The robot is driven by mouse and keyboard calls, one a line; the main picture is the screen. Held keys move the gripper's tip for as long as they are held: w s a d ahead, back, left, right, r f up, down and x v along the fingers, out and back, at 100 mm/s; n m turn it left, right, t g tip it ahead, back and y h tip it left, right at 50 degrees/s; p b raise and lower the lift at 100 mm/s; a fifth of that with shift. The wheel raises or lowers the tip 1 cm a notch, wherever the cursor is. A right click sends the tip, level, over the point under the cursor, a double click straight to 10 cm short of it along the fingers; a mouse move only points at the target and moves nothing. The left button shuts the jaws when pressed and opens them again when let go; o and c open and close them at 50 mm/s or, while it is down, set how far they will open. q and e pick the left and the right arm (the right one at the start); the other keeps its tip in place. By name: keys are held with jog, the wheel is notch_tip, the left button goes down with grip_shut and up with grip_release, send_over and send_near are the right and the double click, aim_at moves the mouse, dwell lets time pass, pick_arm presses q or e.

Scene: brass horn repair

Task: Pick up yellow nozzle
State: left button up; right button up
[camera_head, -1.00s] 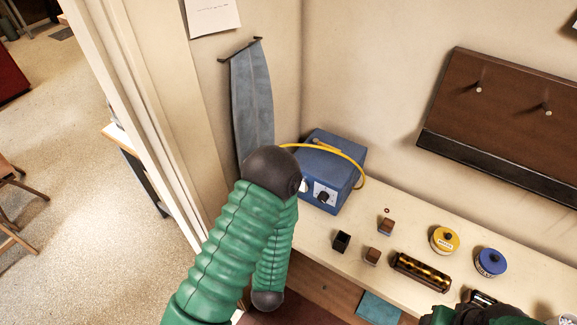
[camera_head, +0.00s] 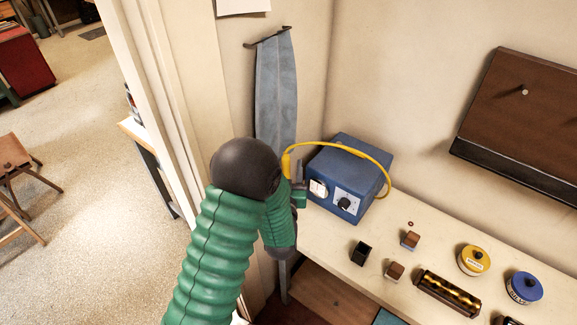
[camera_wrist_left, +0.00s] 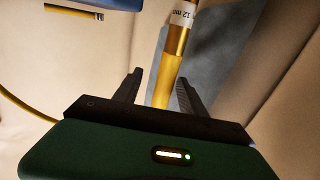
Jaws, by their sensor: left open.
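The yellow nozzle (camera_wrist_left: 173,62) runs upright through the left wrist view, with a white label reading 12 mm near its top. It lies between the two dark fingers of my left gripper (camera_wrist_left: 159,78), which are apart, with a gap on each side. In the head view the nozzle (camera_head: 286,163) shows as a small yellow piece at the left end of a yellow cable (camera_head: 345,147). My left gripper (camera_head: 299,183) is beside it, partly hidden behind my own arm. My right gripper is out of view.
A blue control box (camera_head: 343,180) stands on the bench (camera_head: 335,236) just right of my left gripper. Small blocks (camera_head: 395,271), a yellow tin (camera_head: 473,260) and a blue tin (camera_head: 524,287) lie farther right. A grey cloth (camera_head: 275,90) hangs on the wall behind.

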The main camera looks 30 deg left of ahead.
pick_arm(q)
jog(key=x, duration=0.3)
jog(key=shift+w+a+f+p, duration=0.15)
jog(key=shift+a+f+p, duration=0.15)
jog(key=shift+a, duration=0.2)
jog(key=shift+d+r, duration=0.2)
jog(key=shift+d, duration=0.25)
jog(key=c, duration=1)
jog(key=shift+a, duration=0.35)
grip_shut()
